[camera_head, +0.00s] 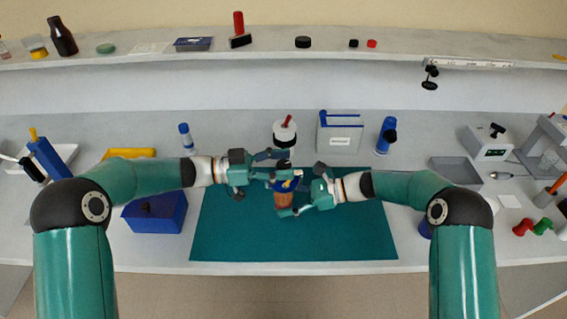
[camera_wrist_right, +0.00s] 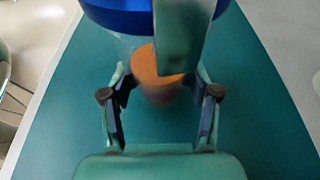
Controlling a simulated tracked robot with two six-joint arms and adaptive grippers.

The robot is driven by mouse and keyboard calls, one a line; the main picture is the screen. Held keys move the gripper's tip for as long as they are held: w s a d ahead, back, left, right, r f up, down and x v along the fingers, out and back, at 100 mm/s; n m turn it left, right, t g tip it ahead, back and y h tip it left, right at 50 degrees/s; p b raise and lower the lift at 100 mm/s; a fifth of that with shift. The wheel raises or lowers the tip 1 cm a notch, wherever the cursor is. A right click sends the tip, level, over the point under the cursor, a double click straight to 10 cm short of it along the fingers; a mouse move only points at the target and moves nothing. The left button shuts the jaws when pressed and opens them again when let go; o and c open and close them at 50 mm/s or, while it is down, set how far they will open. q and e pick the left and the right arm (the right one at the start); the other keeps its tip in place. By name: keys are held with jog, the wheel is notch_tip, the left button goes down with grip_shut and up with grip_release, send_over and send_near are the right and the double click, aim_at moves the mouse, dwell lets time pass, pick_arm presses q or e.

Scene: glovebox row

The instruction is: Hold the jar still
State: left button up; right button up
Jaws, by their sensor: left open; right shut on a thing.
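The jar (camera_head: 284,200) is clear with an orange content and a blue lid, and it stands over the teal mat in the head view. My right gripper (camera_head: 298,196) is shut on the jar's body from the right. In the right wrist view the jar's orange content (camera_wrist_right: 158,72) shows between the two fingers, below the blue lid (camera_wrist_right: 118,14). My left gripper (camera_head: 272,168) is open at the jar's top, from the left and behind. A teal finger part hides some of the lid in the wrist view. I cannot tell whether the left fingers touch the lid.
The teal mat (camera_head: 230,235) is otherwise clear. A blue box (camera_head: 155,213) is left of the mat. A grey holder (camera_head: 340,136) and blue bottle (camera_head: 386,135) stand behind right.

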pick_arm(q)
jog(key=shift+d, duration=0.15)
grip_shut()
jog(key=shift+w+m+g, duration=0.2)
jog(key=shift+m+g, duration=1.1)
jog(key=shift+g, duration=0.6)
jog(key=shift+m+g, duration=1)
jog(key=shift+g, duration=0.7)
jog(key=shift+s+y, duration=0.1)
jog(key=shift+y, duration=0.2)
grip_release()
